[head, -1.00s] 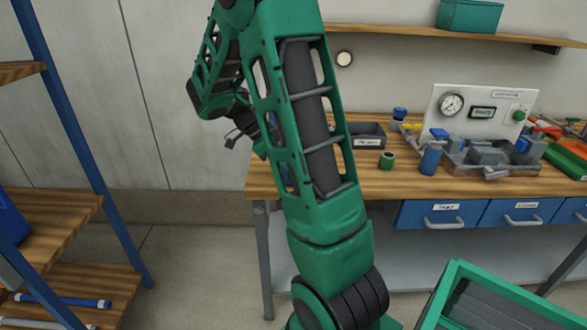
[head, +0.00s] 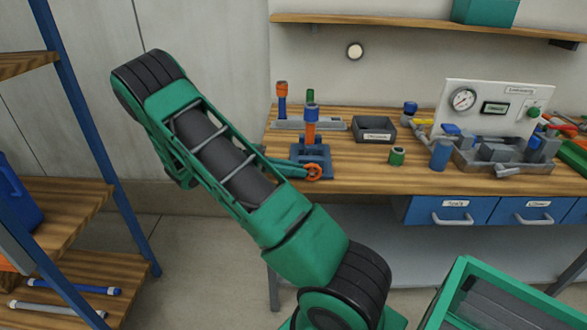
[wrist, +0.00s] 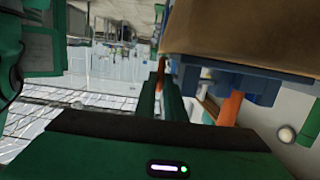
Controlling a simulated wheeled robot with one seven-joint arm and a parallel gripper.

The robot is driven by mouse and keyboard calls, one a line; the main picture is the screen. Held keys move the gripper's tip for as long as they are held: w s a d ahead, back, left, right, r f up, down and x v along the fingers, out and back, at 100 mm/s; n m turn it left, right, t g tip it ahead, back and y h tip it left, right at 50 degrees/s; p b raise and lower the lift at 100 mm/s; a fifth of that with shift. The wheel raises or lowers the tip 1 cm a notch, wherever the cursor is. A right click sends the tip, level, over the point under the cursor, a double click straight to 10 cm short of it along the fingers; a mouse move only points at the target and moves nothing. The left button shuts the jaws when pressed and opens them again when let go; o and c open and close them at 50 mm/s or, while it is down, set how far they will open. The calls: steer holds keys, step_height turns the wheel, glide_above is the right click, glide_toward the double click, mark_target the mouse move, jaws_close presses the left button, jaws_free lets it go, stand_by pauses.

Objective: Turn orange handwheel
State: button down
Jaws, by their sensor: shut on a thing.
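The orange handwheel (head: 314,172) is on the front of a blue valve stand (head: 325,155) near the workbench's front edge. An orange upright (head: 310,133) with a blue top rises from the stand. My gripper (head: 303,171) reaches the wheel from the left, and my arm hides most of it. In the wrist view my gripper's two green fingers (wrist: 160,88) are close together, with a narrow orange strip of the handwheel (wrist: 161,70) between their tips. The gripper is shut on the wheel's rim. The exact grip is too small to tell.
The wooden workbench (head: 380,170) also holds a dark bin (head: 374,130), a green-and-black cylinder (head: 397,156), a blue cylinder (head: 441,154) and a gauge panel (head: 490,105). A shelf rack (head: 75,120) stands left. A green-framed crate (head: 455,285) is at the lower right.

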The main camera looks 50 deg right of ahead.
steer(key=shift+w+f+g+h, duration=0.2)
steer(key=shift+f+g+h, duration=0.1)
steer(key=shift+h, duration=0.2)
steer(key=shift+f, duration=0.1)
stand_by(0.3)
steer(key=c, duration=1.9)
jaws_free()
steer(key=shift+o, duration=0.3)
steer(key=shift+a, duration=0.1)
steer(key=v, duration=1.1)
steer(key=shift+w+f, duration=0.15)
steer(key=shift+f, duration=0.15)
